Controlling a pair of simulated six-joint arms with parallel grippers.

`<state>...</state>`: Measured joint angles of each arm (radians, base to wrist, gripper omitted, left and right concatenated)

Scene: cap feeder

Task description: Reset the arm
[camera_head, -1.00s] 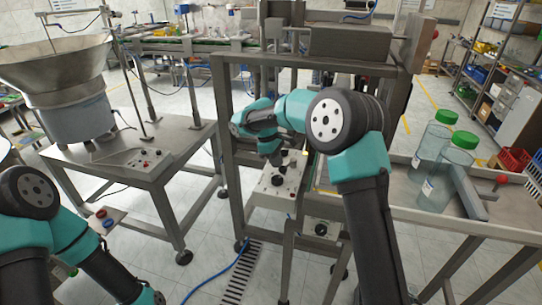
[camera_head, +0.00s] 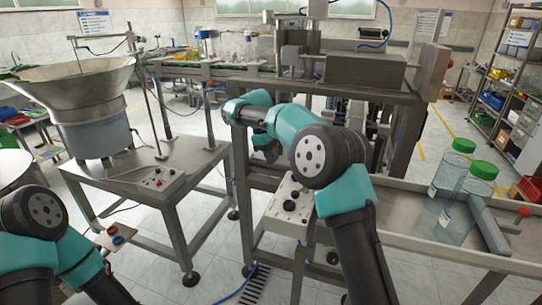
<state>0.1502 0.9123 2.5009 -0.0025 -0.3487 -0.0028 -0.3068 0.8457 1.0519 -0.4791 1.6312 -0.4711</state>
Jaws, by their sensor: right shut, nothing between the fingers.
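My right arm (camera_head: 347,190) rises from the lower right and bends at the elbow toward the left. Its teal wrist (camera_head: 240,110) hangs in front of the metal machine frame. My right gripper (camera_head: 268,153) is small and dark below the wrist; it is shut and empty, above and behind the grey control box (camera_head: 289,207) with dark knobs, apart from it. My left arm (camera_head: 45,245) is at the lower left, and its gripper is outside the picture.
The cap feeder bowl (camera_head: 75,80) stands on a steel table (camera_head: 180,175) at left. Two clear jars with green lids (camera_head: 484,170) stand on the right-hand metal table (camera_head: 400,215). The machine frame (camera_head: 240,165) is close to my right wrist.

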